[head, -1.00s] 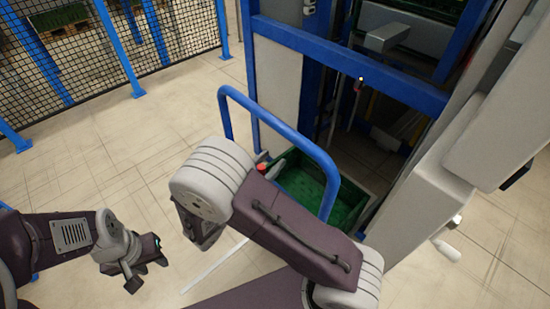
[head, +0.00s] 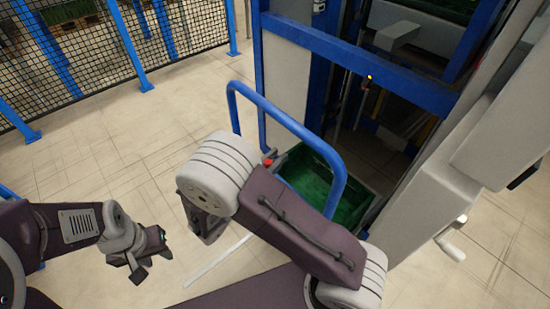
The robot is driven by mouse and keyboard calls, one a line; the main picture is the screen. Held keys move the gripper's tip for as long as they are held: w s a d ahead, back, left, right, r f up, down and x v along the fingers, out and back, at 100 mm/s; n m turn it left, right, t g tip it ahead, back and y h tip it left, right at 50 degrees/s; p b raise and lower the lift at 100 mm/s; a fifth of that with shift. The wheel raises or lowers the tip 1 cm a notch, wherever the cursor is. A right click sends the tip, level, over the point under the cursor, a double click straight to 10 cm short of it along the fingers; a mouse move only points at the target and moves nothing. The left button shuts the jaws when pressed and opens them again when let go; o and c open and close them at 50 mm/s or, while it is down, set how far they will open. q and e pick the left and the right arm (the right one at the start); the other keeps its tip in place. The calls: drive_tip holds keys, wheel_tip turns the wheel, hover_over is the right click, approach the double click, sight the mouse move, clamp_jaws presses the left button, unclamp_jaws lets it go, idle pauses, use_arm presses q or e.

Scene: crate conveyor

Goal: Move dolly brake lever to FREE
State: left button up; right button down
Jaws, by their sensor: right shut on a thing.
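A blue tubular handle (head: 285,118) stands upright in the middle of the head view, in front of the dark machine bay. A small red knob (head: 268,161), perhaps the end of the brake lever, shows just beside the handle, above my right forearm. The rest of the lever and its marking cannot be made out. My right arm crosses the lower middle and covers much of the handle's lower part. Its gripper fingers are hidden behind the arm. My left gripper (head: 152,262) is open and empty above the floor at the lower left, well apart from the handle.
A green crate (head: 348,193) sits low behind the handle. A blue-framed machine (head: 358,62) with grey panels rises behind it at the right. A black mesh fence (head: 75,68) with blue posts stands at the upper left. The floor between is clear.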

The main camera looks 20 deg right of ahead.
idle(0.8)
drive_tip(key=shift+w+r+p, duration=0.1)
drive_tip(key=shift+p, duration=0.35)
drive_tip(key=w+n+p, duration=0.1)
drive_tip(key=p, duration=0.2)
drive_tip(key=shift+w+a+r+n, duration=0.1)
drive_tip(key=shift+w+a+n, duration=0.2)
drive_tip(key=shift+w+n, duration=0.1)
drive_tip(key=w+n+p, duration=0.1)
drive_tip(key=w+f+p, duration=0.1)
drive_tip(key=a+n+p, duration=0.1)
drive_tip(key=p, duration=0.1)
drive_tip(key=shift+w+f+n+g+y, duration=0.25)
drive_tip(key=shift+w+n+g+y, duration=0.05)
drive_tip(key=shift+w, duration=0.1)
drive_tip(key=shift+w+a+f+n+g+p, duration=0.15)
drive_tip(key=shift+w+a+f+n+p, duration=0.1)
drive_tip(key=shift+w+f+n, duration=0.25)
drive_tip(key=shift+w+a+f+n+g+p, duration=0.2)
drive_tip(key=shift+w+f+n, duration=0.2)
drive_tip(key=shift+w+n, duration=0.2)
drive_tip(key=c, duration=1.3)
unclamp_jaws()
drive_tip(key=shift+d, duration=0.1)
